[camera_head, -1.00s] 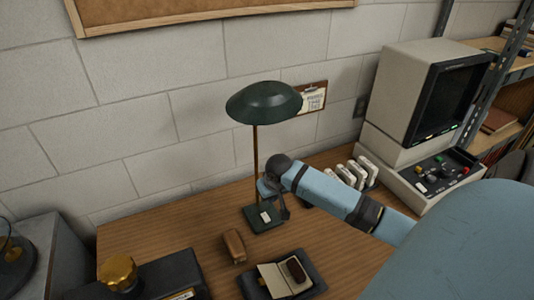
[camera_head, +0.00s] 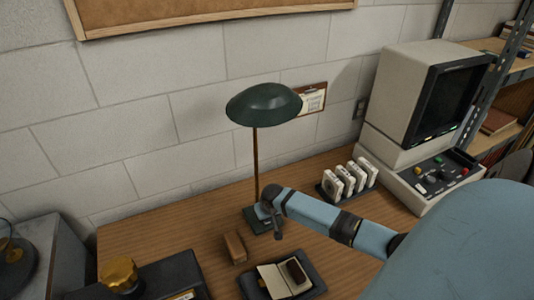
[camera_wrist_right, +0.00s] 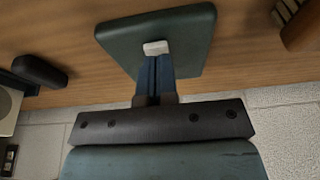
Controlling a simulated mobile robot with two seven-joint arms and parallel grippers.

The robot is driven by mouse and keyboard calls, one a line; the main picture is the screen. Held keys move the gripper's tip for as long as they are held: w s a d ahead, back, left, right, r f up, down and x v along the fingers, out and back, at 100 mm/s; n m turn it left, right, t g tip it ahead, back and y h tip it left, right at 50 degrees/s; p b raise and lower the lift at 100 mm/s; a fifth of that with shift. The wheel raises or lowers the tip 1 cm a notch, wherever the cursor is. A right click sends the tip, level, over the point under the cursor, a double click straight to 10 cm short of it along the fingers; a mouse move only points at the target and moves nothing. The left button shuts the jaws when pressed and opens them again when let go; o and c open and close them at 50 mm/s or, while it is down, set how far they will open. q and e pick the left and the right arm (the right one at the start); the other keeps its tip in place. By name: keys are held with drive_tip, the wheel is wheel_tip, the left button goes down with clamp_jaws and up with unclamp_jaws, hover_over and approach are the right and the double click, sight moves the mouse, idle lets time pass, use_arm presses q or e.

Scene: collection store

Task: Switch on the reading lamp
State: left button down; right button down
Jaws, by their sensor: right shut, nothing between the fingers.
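The reading lamp has a dark green shade (camera_head: 264,103) on a thin brown stem (camera_head: 256,160) and a green square base (camera_head: 252,222) on the wooden desk. Its shade shows no visible glow. In the right wrist view the lamp base (camera_wrist_right: 185,35) carries a small white switch (camera_wrist_right: 156,47). My right gripper (camera_wrist_right: 154,62) is shut and empty, its tips at the edge of the switch; I cannot tell whether they press it. In the head view my right gripper (camera_head: 268,212) is low over the base and hides the switch. My left gripper is not in view.
A brown block (camera_head: 235,247) and a dark tray (camera_head: 315,285) with an open case lie in front of the lamp. A rack of white items (camera_head: 348,180) and a beige monitor unit (camera_head: 410,100) stand to the right. A black box with a gold knob (camera_head: 118,270) is front left.

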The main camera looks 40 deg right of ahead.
drive_tip(key=shift+f, duration=0.3)
drive_tip(key=shift+f, duration=0.15)
idle(0.4)
drive_tip(key=shift+w+d+r+p, duration=0.15)
drive_tip(key=shift+w+r+p, duration=0.2)
drive_tip(key=shift+w, duration=0.3)
drive_tip(key=shift+r, duration=0.1)
